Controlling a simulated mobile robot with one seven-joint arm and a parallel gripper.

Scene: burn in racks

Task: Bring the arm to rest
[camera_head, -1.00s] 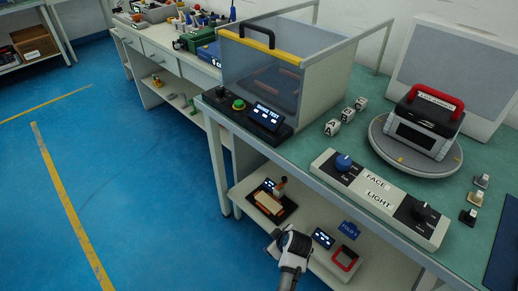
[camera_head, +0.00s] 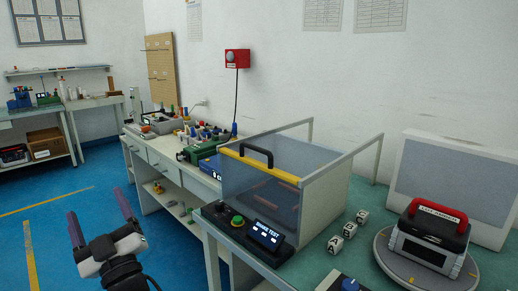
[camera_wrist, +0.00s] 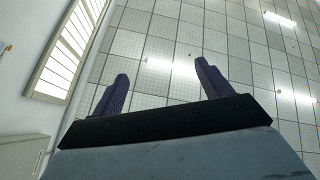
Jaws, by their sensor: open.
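My gripper (camera_head: 98,217) is at the lower left of the head view, raised in front of the blue floor and to the left of the benches. Its two dark purple fingers point up and stand wide apart with nothing between them. In the wrist view my gripper (camera_wrist: 157,82) also shows open and empty. Behind its fingers there is a tiled ceiling (camera_wrist: 160,50) with bright lights, so the wrist faces upward. The lower arm is cut off by the picture's bottom edge.
A test box with a yellow-edged lid (camera_head: 262,166) stands on the near bench. A black case with a red handle (camera_head: 430,235) sits on a round turntable (camera_head: 385,255) at right. A cluttered bench (camera_head: 170,160) runs behind. Blue floor (camera_head: 80,195) at left is clear.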

